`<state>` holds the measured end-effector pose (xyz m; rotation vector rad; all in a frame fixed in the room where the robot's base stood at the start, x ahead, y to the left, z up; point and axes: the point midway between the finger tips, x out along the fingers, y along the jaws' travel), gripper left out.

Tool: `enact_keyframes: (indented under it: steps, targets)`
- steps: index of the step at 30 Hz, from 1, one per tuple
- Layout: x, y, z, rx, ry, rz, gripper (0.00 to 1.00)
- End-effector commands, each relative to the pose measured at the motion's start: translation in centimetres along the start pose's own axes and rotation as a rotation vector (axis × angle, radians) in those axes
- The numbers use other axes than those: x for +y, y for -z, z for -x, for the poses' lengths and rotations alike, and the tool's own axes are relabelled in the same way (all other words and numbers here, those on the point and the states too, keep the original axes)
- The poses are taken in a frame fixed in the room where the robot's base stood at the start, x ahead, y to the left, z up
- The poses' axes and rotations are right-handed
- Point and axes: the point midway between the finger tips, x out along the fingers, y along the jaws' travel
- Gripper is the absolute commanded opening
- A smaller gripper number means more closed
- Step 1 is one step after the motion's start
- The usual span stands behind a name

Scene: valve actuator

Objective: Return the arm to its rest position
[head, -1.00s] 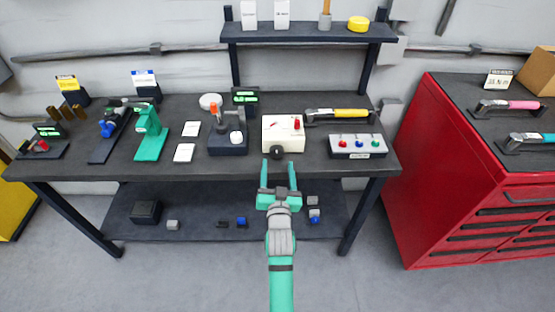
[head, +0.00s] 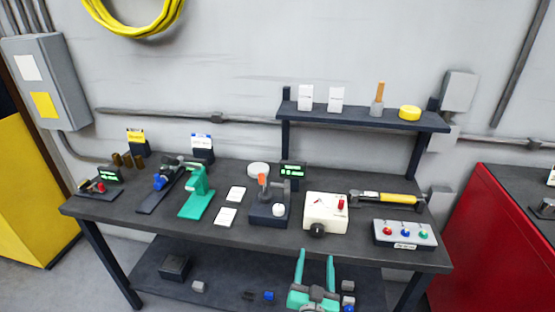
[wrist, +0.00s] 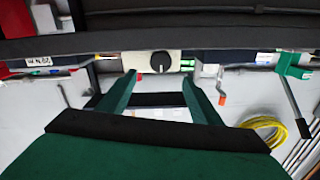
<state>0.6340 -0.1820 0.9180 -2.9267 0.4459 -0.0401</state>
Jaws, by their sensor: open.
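My gripper (head: 315,257) is in front of the workbench's front edge in the head view, below the cream valve box (head: 318,211). Its two green fingers are spread apart with nothing between them; they also show in the wrist view (wrist: 159,84). The black knob (head: 317,231) on the box's front lies just beyond the fingertips, apart from them. In the wrist view the knob (wrist: 162,62) shows between and beyond the fingers, with the scene upside down. Most of my arm is below the head picture's edge.
The workbench (head: 150,226) holds a green press (head: 196,195), a button panel (head: 404,234) and a yellow-handled tool (head: 385,198). A lower shelf (head: 225,283) carries small blocks. A red cabinet (head: 475,240) stands at right. The floor in front is largely out of view.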

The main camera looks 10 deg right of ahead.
Motion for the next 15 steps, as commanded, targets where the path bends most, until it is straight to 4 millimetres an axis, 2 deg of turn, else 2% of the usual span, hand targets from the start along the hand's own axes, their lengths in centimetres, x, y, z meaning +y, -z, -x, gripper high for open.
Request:
enact_keyframes:
  steps: [5,8,15]
  targets:
    - [-0.6,-1.9,2.3,-0.019,0.011,0.008,0.59]
    - [-1.4,-4.0,5.4,-0.039,0.028,0.018,0.59]
    - [-3.0,-8.1,14.2,-0.091,0.074,0.053,0.59]
